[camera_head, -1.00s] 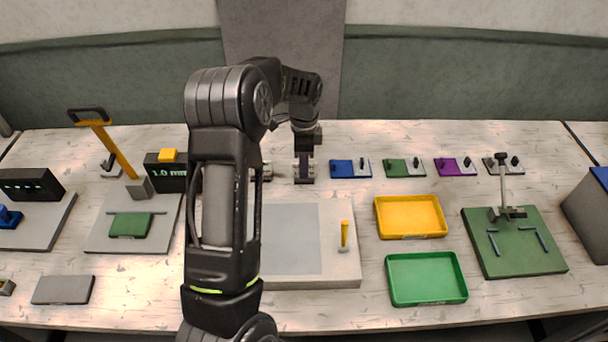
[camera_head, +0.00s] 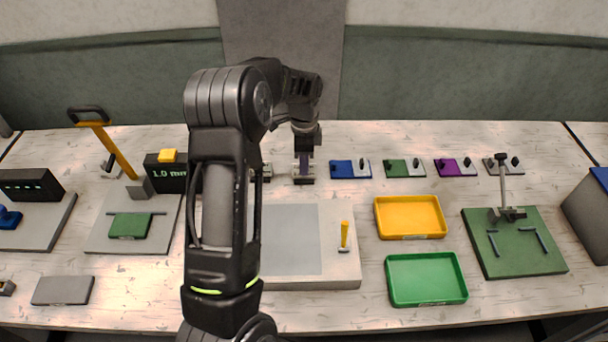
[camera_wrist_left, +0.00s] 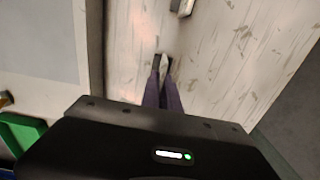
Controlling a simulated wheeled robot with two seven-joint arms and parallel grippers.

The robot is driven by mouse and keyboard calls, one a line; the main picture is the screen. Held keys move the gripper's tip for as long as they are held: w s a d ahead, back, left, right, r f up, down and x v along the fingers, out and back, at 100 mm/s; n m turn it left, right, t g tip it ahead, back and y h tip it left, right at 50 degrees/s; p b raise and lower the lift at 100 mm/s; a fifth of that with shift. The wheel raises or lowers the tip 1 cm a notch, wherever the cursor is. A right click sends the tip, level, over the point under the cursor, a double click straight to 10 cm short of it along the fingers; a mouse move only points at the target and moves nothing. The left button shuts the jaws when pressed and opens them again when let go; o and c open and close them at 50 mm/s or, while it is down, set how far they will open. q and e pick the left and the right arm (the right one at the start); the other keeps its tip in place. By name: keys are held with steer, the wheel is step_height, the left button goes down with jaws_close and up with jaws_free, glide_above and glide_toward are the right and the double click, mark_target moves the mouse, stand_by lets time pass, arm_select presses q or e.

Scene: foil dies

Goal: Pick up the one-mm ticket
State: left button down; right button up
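My left gripper (camera_head: 303,172) points down at the back of the table, at a small grey holder (camera_head: 311,171). In the left wrist view its two dark purple fingers (camera_wrist_left: 163,66) are close together. A small pale piece (camera_wrist_left: 164,62) shows between their tips; it may be the one-mm ticket, but no marking is readable. I cannot tell whether the fingers press on it or only stand around it. A black display (camera_head: 166,172) reads "1.0 mm". My right gripper is out of view.
My left arm hides part of the pale plate (camera_head: 340,275). A similar small holder (camera_head: 267,172) is to the left. Blue (camera_head: 343,169), green (camera_head: 397,168) and purple (camera_head: 449,167) blocks stand to the right, behind a yellow tray (camera_head: 410,236) and a green tray (camera_head: 427,300).

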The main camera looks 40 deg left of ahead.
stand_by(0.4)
arm_select(q)
step_height(320, 180, up, 10)
steer(key=shift+p, duration=0.3)
stand_by(0.9)
